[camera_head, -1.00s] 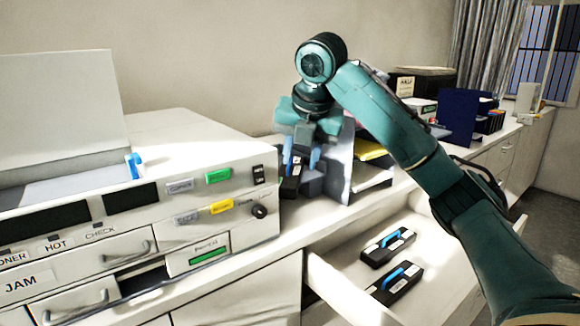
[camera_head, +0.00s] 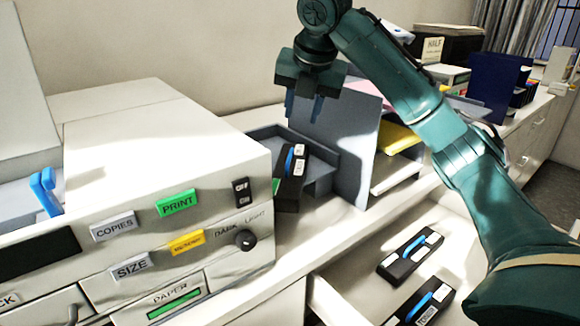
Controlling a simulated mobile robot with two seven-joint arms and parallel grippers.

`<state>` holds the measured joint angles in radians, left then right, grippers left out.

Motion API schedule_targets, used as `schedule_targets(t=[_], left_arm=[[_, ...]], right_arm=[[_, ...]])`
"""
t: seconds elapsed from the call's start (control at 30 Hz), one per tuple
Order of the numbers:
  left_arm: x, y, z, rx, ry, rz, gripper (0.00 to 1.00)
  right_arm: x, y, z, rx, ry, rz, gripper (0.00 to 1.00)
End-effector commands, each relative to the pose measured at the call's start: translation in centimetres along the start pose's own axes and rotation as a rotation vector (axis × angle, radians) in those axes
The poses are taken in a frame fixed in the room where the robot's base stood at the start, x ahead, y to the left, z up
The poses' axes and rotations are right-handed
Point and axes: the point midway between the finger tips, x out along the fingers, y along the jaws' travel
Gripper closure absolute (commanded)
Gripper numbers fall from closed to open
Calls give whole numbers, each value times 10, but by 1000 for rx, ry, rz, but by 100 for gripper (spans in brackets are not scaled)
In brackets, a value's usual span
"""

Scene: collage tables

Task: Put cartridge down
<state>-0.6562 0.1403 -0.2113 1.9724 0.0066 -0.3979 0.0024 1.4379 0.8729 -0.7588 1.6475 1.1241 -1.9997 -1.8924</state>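A black cartridge (camera_head: 290,190) with a blue handle and white labels rests at the left side of a grey tray (camera_head: 322,160) on the counter, beside the copier. The copier's corner is close to it, and I cannot tell whether the cartridge lies fully inside the tray. My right gripper (camera_head: 303,108) is above and behind the cartridge, apart from it. Its two blue fingers are spread with nothing between them. My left gripper is out of view.
The copier (camera_head: 150,150) fills the left. An open drawer (camera_head: 345,300) at the lower right holds two similar cartridges (camera_head: 410,254). A grey upright panel (camera_head: 345,125) and paper shelves (camera_head: 395,182) stand right of the tray. Blue binders (camera_head: 497,85) are farther back.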

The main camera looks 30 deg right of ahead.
Motion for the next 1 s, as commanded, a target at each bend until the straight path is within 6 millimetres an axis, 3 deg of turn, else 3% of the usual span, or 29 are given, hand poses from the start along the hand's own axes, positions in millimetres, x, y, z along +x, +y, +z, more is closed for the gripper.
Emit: schedule_targets(t=[0.3, 0.57, 0.9, 1.0], left_arm=[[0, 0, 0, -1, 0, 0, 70], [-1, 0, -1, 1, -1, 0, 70], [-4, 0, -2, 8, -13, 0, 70], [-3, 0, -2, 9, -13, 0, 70]], right_arm=[[58, 0, 0, 0, 3, -5, 66], [78, 0, 0, 0, 2, -3, 66], [123, 5, 1, 0, 3, -3, 66], [126, 5, 1, 0, 2, -1, 66]])
